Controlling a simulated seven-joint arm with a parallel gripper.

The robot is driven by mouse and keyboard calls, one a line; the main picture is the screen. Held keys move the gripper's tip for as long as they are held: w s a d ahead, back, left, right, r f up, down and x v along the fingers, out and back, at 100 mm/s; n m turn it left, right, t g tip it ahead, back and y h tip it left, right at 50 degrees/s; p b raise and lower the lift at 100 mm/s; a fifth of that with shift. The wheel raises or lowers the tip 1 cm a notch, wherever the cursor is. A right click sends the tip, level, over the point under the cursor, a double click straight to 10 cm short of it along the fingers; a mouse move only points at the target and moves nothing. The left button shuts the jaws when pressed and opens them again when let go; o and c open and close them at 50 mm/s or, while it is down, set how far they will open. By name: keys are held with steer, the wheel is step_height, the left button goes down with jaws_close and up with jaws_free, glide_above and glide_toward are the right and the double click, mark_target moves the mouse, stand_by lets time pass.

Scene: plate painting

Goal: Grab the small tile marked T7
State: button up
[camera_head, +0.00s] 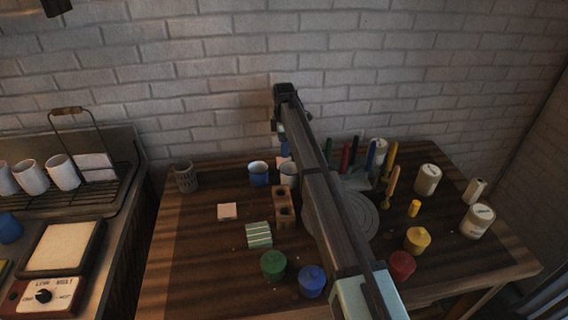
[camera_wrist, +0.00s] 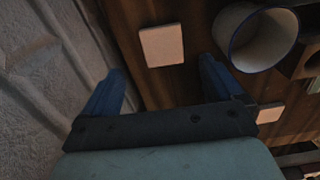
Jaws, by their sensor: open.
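Two small pale tiles lie on the wooden table; no marking is legible on either, so I cannot tell which is T7. One tile (camera_head: 228,211) lies on the open left part. Another tile (camera_head: 283,160) lies at the back near the wall, partly hidden. In the wrist view, one pale tile (camera_wrist: 162,45) lies flat beyond and between the fingertips, and a second (camera_wrist: 270,112) lies at the right beside the gripper. My gripper (camera_wrist: 160,82) is open and empty, with blue fingers. In the head view my gripper (camera_head: 285,149) is at the back, mostly hidden by my arm.
A white mug with a blue rim (camera_wrist: 262,38) stands close to the right finger. The brick wall (camera_head: 200,95) is close behind. Paint pots fill the front.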

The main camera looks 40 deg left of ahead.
mark_target(284, 161)
steer(key=shift+s+d+f, duration=0.1)
steer(key=shift+f, duration=1.6)
steer(key=shift+s+d+f, duration=0.1)
steer(key=shift+f, duration=1.6)
steer(key=shift+w, duration=0.1)
steer(key=c, duration=1.2)
